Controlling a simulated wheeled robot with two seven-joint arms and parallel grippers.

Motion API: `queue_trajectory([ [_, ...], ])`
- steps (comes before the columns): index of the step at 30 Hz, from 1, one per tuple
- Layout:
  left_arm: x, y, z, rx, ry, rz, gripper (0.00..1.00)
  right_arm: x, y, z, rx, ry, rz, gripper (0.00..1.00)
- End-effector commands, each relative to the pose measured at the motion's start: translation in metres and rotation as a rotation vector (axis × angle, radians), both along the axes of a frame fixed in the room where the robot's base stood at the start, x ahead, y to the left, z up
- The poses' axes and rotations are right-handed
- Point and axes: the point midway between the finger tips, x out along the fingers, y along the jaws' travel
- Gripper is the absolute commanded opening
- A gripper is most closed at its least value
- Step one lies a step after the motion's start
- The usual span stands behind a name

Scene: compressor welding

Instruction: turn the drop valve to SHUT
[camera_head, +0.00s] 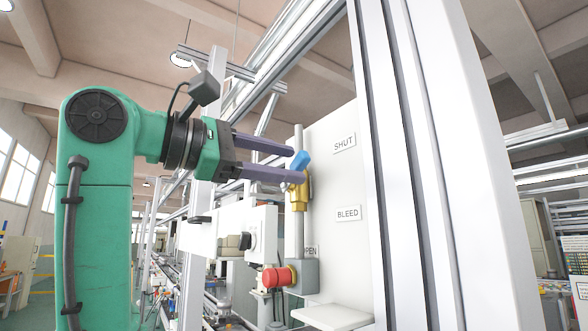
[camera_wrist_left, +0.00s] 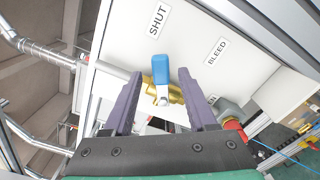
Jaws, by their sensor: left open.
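The drop valve has a blue lever (camera_head: 300,160) on a brass body (camera_head: 299,194), fitted on a vertical pipe beside a white panel. In the head view the lever tilts up and right, on the side of the SHUT label (camera_head: 344,143); I cannot tell its exact setting. The BLEED label (camera_head: 348,213) is lower, and an OPEN label (camera_head: 310,250) is partly hidden at the bottom. My left gripper (camera_head: 304,164) is open at the valve. In the left wrist view the blue lever (camera_wrist_left: 161,70) stands between its two fingers, with a gap on each side. My right gripper is not in view.
A red knob (camera_head: 279,277) on a grey box sits below the valve. A white shelf (camera_head: 333,316) juts from the panel's foot. Tall aluminium posts (camera_head: 430,170) stand close on the right. Pipes and machinery lie behind on the left.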

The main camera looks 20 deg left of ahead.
Motion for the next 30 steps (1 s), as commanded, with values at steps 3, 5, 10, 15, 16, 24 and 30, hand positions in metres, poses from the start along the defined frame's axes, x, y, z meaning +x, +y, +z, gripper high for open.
queue_trajectory([
  [3,-0.026,0.018,-0.005,-0.003,-0.006,0.001,0.57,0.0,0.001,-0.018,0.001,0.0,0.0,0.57],
  [5,-0.04,0.028,-0.005,-0.003,-0.004,0.001,0.57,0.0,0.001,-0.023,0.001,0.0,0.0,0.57],
  [10,-0.078,0.054,-0.004,-0.003,-0.003,0.0,0.57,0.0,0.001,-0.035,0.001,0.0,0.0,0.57],
  [15,-0.097,0.067,-0.002,-0.001,0.001,0.0,0.57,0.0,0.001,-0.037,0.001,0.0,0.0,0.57],
  [16,-0.098,0.067,-0.002,0.0,0.001,-0.001,0.57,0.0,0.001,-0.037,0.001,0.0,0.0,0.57],
  [24,-0.098,0.068,-0.001,0.0,0.001,-0.001,0.57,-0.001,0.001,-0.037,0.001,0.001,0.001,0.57],
  [30,-0.098,0.068,-0.001,-0.001,0.001,0.0,0.57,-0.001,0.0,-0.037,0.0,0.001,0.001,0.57],
])
